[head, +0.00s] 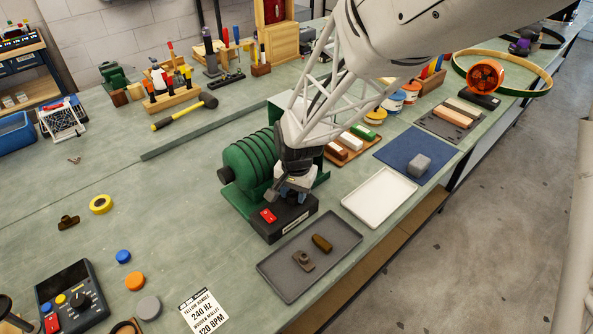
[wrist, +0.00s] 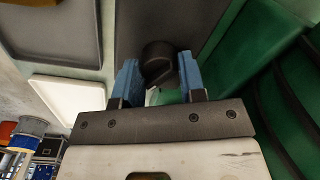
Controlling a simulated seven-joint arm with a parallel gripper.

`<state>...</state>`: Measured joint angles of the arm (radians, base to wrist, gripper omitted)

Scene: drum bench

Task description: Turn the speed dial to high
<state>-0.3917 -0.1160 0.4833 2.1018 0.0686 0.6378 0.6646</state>
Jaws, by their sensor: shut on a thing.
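The speed dial (wrist: 158,55) is a dark round knob between the blue fingers of my gripper (wrist: 157,72) in the wrist view. My gripper is shut on it, a finger on each side. In the head view my gripper (head: 296,188) reaches down to the black control box (head: 283,226) at the front of a green ribbed motor (head: 252,165). A red switch (head: 268,215) sits on the box, left of the gripper. The gripper hides the dial in the head view. The dial's markings and setting cannot be made out.
A dark grey tray (head: 285,282) with small brown pieces lies in front of the box. A white tray (head: 380,196) and a blue mat (head: 400,148) with a grey block lie to the right. A dark device with a knob (head: 72,297) stands at the lower left.

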